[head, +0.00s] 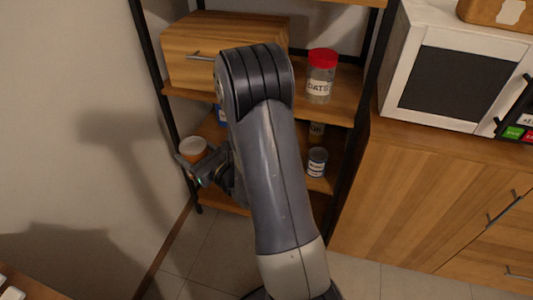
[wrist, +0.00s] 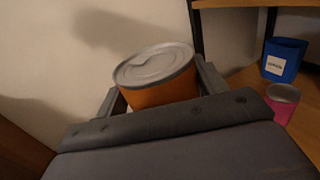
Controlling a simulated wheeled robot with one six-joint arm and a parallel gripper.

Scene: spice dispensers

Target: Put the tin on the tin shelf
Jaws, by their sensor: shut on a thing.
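In the wrist view the tin (wrist: 162,91) sits between the two fingers of my gripper (wrist: 163,97), roughly upright and tilted a little in the picture. The wooden shelf unit (head: 345,102) has several boards. A lower board holds a white and dark-blue tin (head: 317,162). In the wrist view a pink tin (wrist: 283,101) with a grey lid stands on a wooden board (wrist: 248,77). My arm hides much of the lower shelves.
A blue labelled container (wrist: 283,60) stands behind the pink tin. An oats jar (head: 320,77) with a red lid and a wooden drawer box (head: 205,68) are on a higher board. A white microwave (head: 455,78) stands on the cabinet at right. A plain wall is at left.

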